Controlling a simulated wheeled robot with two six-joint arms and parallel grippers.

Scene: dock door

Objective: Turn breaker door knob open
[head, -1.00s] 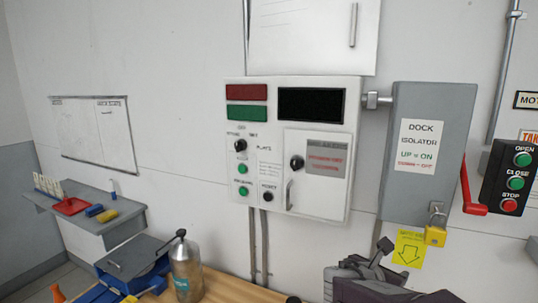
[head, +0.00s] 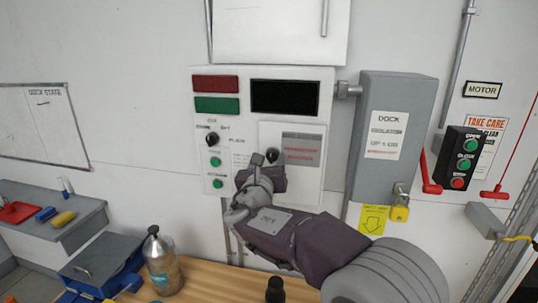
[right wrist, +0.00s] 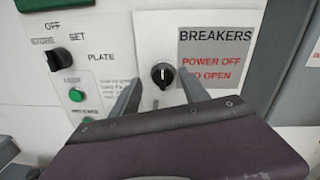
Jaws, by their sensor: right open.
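The breaker door (head: 303,150) is a white panel on the control box, with a grey and red label reading "BREAKERS POWER OFF TO OPEN" in the right wrist view. Its round black knob (right wrist: 162,75) has a white mark pointing roughly upright. The knob also shows in the head view (head: 272,154), just above my right gripper (head: 267,168). My right gripper is open, with one finger on each side of the knob in the right wrist view (right wrist: 162,92). I cannot tell whether the fingers touch it. My arm hides the door's lower part and handle. My left gripper is out of view.
A black selector knob (head: 211,139) and green buttons sit left of the door. A grey dock isolator box (head: 393,135) with a red lever and yellow padlock (head: 399,213) stands to the right. A bottle (head: 162,262) stands on the wooden bench (head: 205,285) below.

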